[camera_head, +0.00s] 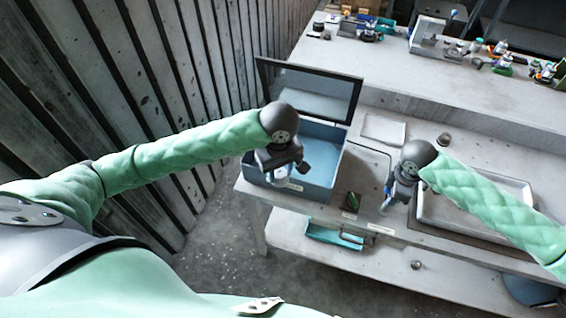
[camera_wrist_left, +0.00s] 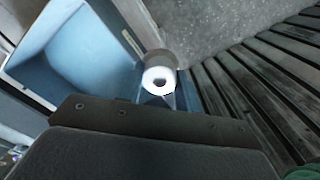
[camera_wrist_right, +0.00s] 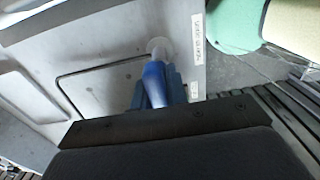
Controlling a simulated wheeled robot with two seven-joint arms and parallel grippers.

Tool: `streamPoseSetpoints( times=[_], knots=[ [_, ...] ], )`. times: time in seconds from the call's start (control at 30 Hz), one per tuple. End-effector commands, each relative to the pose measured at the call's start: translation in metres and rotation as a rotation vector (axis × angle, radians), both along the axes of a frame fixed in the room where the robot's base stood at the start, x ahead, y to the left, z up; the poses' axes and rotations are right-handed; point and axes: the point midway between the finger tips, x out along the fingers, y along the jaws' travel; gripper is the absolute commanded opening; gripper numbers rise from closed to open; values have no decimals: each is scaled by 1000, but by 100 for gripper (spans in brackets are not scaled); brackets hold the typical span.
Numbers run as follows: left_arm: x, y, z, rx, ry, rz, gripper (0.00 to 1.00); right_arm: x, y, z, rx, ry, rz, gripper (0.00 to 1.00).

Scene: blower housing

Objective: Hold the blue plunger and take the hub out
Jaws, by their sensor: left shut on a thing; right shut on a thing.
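My left gripper (camera_head: 282,178) is shut on a white, round part with a dark centre hole, which I take for the hub (camera_wrist_left: 158,82). It is over the front part of the open blue box (camera_head: 318,172); the box's blue interior also shows in the left wrist view (camera_wrist_left: 75,50). My right gripper (camera_head: 389,203) is shut on the blue plunger (camera_wrist_right: 154,84), a tapered blue piece with a pale round end. It is near the table's front edge, over a grey panel. The gripper bodies hide much of both parts, and I cannot tell whether the plunger touches the table.
The box's dark-framed lid (camera_head: 312,92) stands open behind it. A small dark green object (camera_head: 351,201) lies between the grippers. A metal tray (camera_head: 429,213) sits under my right arm. A flat pale plate (camera_head: 383,130) and small cylinder (camera_head: 444,139) lie behind. A teal tray (camera_head: 335,236) is on the lower shelf.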

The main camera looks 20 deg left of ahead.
Motion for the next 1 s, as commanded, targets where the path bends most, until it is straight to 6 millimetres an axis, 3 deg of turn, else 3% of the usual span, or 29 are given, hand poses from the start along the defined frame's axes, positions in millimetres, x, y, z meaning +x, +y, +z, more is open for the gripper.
streamPoseSetpoints(
  times=[0.5, 1.0],
  knots=[
    [-7, 0, 0, 0, 0, 0, 9, 1, 0, 1, 0, -1, -1, 0],
    [-7, 0, 0, -1, -1, 0, 9, 1, 0, 23, 0, -2, -1, 0]
  ],
)
